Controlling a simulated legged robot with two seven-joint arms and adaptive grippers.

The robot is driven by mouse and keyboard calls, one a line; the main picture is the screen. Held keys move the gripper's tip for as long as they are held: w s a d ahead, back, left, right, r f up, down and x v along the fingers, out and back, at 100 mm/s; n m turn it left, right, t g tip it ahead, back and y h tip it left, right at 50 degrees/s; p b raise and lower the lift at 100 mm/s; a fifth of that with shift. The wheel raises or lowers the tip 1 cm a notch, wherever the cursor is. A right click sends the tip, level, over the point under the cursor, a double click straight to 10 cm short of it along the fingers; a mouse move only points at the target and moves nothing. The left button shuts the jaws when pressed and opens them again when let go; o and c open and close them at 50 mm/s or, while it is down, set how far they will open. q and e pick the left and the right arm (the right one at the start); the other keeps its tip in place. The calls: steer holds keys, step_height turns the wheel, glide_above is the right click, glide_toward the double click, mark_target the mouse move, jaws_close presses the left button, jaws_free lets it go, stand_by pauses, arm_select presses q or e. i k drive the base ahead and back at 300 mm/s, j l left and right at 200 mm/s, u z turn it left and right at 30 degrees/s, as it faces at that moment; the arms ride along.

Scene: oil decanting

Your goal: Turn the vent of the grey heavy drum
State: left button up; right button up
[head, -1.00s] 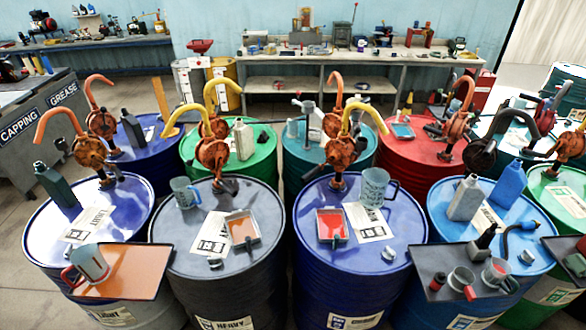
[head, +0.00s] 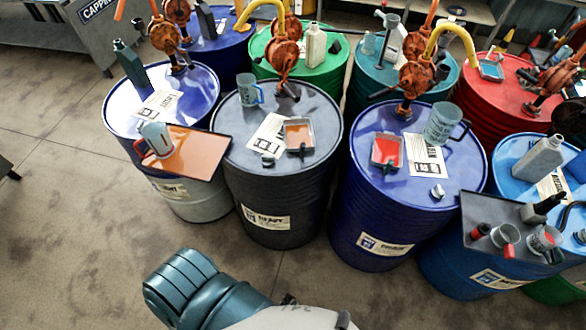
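The grey heavy drum (head: 285,195) stands in the middle, its front label reading HEAVY. A small grey cap, which looks like its vent (head: 267,160), sits on the lid near the front rim. An orange pump (head: 284,58) with a yellow spout stands at the back of the lid. A blue-grey jug (head: 249,91), a paper sheet (head: 268,137) and a tray with orange contents (head: 299,134) are also on the lid. Neither gripper shows. A teal and white part of my own body shows at the bottom edge, apart from the drum.
An orange-topped tray (head: 190,158) with a jug (head: 156,138) juts out left of the grey drum. The floor (head: 80,230) in front and to the left is clear.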

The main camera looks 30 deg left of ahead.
mark_target(270, 159)
steer(key=u, duration=1.4)
